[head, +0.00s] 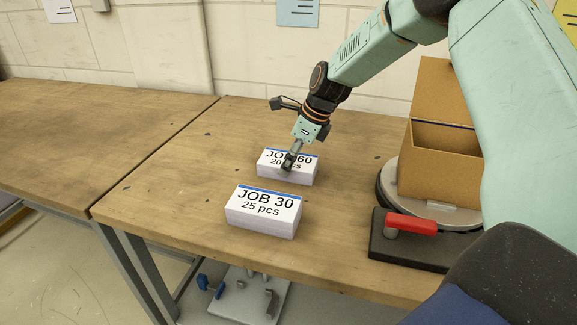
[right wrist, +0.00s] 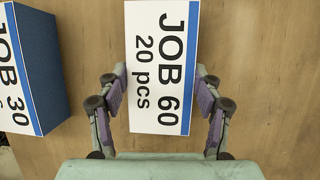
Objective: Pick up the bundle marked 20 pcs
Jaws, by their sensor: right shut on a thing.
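The bundle marked JOB 60, 20 pcs (head: 303,174) is a white stack with a blue stripe, lying on the wooden table. My right gripper (head: 288,165) is over its front part and hides some of the label. In the right wrist view the same bundle (right wrist: 160,65) lies between the two purple-padded fingers of the right gripper (right wrist: 161,102), which is shut on its sides. The bundle marked JOB 30, 25 pcs (head: 262,210) lies just in front, apart from it; it also shows in the right wrist view (right wrist: 20,70). My left gripper is not in view.
A cardboard box (head: 440,165) with its lid up stands on a round grey turntable (head: 388,195) at the right. A dark base with a red handle (head: 410,224) lies at the right front. The table (head: 170,170) is clear left of the bundles.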

